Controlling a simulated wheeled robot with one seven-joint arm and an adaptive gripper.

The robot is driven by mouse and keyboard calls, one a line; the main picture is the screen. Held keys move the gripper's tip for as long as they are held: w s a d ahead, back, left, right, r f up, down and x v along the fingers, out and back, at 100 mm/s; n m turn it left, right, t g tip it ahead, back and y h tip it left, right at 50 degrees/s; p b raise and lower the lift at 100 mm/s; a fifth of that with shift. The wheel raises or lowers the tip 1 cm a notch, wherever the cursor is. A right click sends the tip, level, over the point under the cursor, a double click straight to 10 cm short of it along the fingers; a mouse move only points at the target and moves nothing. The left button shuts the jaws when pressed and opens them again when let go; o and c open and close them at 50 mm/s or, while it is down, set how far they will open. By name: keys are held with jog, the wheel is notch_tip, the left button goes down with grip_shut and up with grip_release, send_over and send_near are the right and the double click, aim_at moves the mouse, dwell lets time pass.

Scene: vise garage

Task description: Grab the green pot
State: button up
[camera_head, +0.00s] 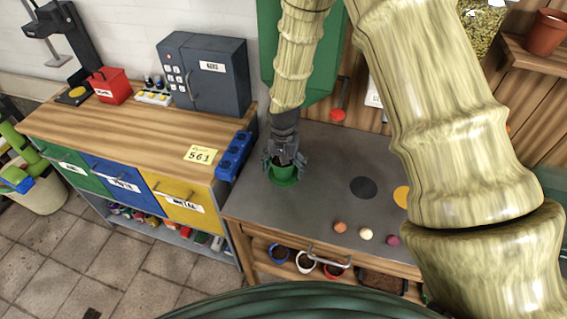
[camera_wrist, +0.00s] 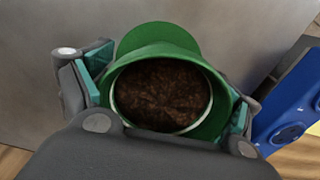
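The green pot (camera_head: 283,174), filled with dark brown soil, stands at the left part of the grey bench top. In the wrist view the green pot (camera_wrist: 211,128) fills the space between the teal finger pads. A wider green edge shows behind its rim. My gripper (camera_head: 285,160) is lowered over the pot from above, one finger on each side. In the wrist view my gripper (camera_wrist: 166,92) has its pads at or very near the pot's sides. I cannot tell whether they press on it. The pot's lower part is mostly hidden.
A blue holder (camera_head: 234,156) stands left of the pot, on the edge of the wooden cabinet (camera_head: 130,130). A black disc (camera_head: 363,187), an orange disc (camera_head: 402,196) and small balls (camera_head: 365,234) lie to the right. A green panel (camera_head: 305,75) stands behind. The bench between is clear.

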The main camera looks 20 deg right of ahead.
jog(key=shift+s+r, duration=0.2)
jog(key=shift+s, duration=0.1)
jog(key=c, duration=0.9)
jog(key=shift+f, duration=0.1)
jog(key=shift+w, duration=0.1)
